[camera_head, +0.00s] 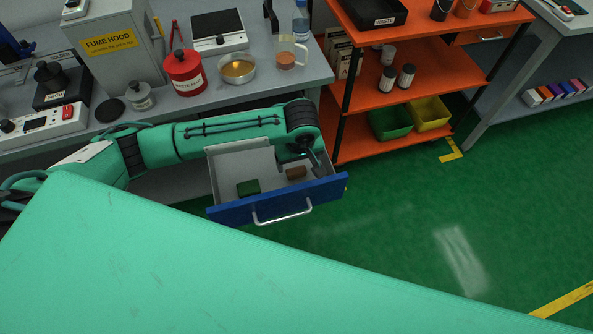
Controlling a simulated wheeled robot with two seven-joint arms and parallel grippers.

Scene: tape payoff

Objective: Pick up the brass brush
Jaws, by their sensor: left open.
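A blue-fronted drawer (235,212) stands open below the grey bench. In it lie a small brown block-like thing (296,173), which may be the brass brush, and a dark green block (248,188) to its left. The brown thing is too small to make out bristles. My left arm reaches across from the left, above the drawer's back. My left gripper (316,168) points down at the drawer's right end, just right of the brown thing. It is open, and nothing shows between its fingers. Its exact height over the drawer floor cannot be told. My right gripper is out of view.
The grey bench (265,88) holds a red can (184,73), a metal bowl (237,68) and a glass beaker (287,52). An orange shelf unit (375,108) stands close right of the drawer. The green floor (400,220) in front is clear.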

